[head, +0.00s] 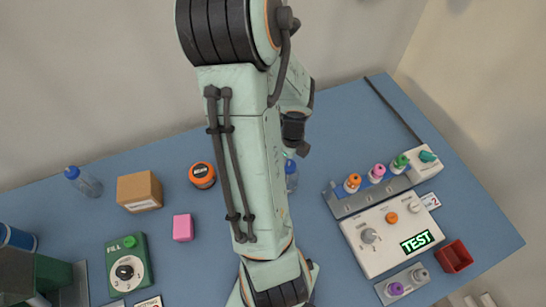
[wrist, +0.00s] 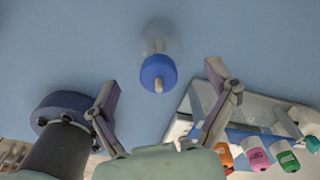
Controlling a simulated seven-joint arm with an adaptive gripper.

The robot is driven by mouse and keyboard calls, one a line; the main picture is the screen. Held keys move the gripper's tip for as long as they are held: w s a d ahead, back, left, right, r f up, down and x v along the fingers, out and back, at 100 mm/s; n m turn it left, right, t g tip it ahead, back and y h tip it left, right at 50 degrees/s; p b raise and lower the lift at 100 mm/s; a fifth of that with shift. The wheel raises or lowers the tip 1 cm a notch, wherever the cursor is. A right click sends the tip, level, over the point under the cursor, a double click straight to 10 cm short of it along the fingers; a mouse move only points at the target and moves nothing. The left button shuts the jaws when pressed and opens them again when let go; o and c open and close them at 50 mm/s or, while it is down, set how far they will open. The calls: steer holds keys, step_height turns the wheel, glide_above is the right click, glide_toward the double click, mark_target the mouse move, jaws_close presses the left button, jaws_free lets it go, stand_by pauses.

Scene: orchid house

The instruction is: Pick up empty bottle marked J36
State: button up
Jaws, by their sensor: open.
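A clear bottle with a blue cap (wrist: 158,72) shows in the wrist view, ahead of and between the spread fingers of my gripper (wrist: 163,84). The fingers do not appear to touch it. In the head view a clear blue-capped bottle (head: 291,178) stands just right of my arm, partly hidden by it. Another clear bottle with a blue cap (head: 84,181) stands at the far left of the table. No J36 marking is readable on either bottle. My gripper is open and empty; in the head view its fingers are mostly hidden.
A rack (head: 368,196) with orange, pink and green capped bottles stands right, behind a white TEST device (head: 388,236). A red bin (head: 453,257) is at right. A cardboard box (head: 139,191), orange-topped jar (head: 202,175), pink block (head: 183,227) and green FILL device (head: 129,264) stand left.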

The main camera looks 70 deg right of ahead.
steer(key=shift+f, duration=2.35)
steer(key=c, duration=1.1)
